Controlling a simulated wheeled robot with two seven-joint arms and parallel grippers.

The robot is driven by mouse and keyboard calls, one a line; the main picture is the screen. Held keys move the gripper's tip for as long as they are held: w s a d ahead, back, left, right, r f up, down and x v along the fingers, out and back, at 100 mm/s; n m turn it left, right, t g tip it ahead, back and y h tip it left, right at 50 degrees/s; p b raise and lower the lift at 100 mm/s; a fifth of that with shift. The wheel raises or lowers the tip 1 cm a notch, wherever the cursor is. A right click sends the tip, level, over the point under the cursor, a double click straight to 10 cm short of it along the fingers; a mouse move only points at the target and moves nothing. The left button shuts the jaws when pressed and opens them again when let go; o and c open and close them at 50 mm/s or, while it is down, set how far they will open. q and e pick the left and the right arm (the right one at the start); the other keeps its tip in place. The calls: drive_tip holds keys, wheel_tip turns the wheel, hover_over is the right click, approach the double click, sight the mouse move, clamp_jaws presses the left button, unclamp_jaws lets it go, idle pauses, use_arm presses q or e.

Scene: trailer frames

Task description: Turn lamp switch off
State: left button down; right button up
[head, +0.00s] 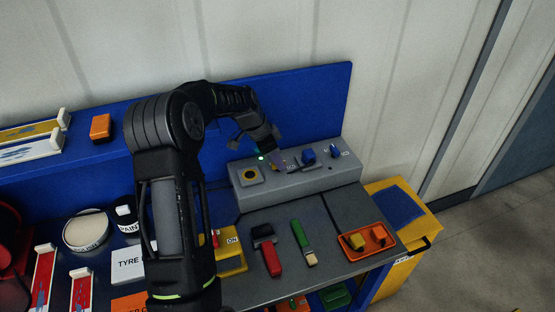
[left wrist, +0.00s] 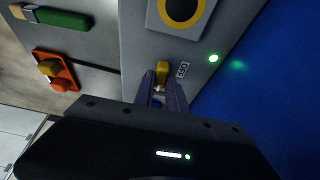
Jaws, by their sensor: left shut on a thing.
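A grey control panel (head: 297,187) stands at the back of the workbench. A small yellow switch (left wrist: 162,69) sits on its face, beside a small label. My left gripper (left wrist: 158,88) is shut on the switch, one purple finger at each side; in the head view the gripper (head: 276,162) reaches down onto the panel and hides most of the switch. A green lamp (left wrist: 213,58) near the switch is lit, and its glow also shows in the head view (head: 261,157). My right gripper is not in view.
A black button in a yellow ring (head: 250,174) sits left of the switch. Blue knobs (head: 308,155) are to its right. A red-handled tool (head: 271,260), a green brush (head: 302,240) and an orange tray (head: 379,235) lie in front. A blue backboard (head: 318,110) rises behind.

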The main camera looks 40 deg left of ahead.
use_arm(q)
drive_tip(key=n+b, duration=0.2)
drive_tip(key=b, duration=0.1)
drive_tip(key=shift+d+f+n+t+y, duration=0.1)
drive_tip(key=shift+n+t+y, duration=0.2)
drive_tip(key=shift+y, duration=0.1)
drive_tip(key=shift+n+y+b, duration=0.5)
drive_tip(key=shift+n+b, duration=0.2)
drive_tip(key=shift+n, duration=0.5)
drive_tip(key=n+y, duration=0.1)
drive_tip(key=n, duration=0.2)
drive_tip(key=n+y+b, duration=0.1)
drive_tip(key=n, duration=0.2)
drive_tip(key=shift+d+y+b, duration=0.15)
drive_tip(key=shift+y+b, duration=0.15)
drive_tip(key=n+y+b, duration=0.1)
drive_tip(key=n, duration=0.3)
drive_tip(key=shift+n+g+y+b, duration=0.5)
drive_tip(key=shift+n+g+b, duration=0.3)
drive_tip(key=shift+n, duration=0.7)
drive_tip(key=c, duration=1.4)
unclamp_jaws()
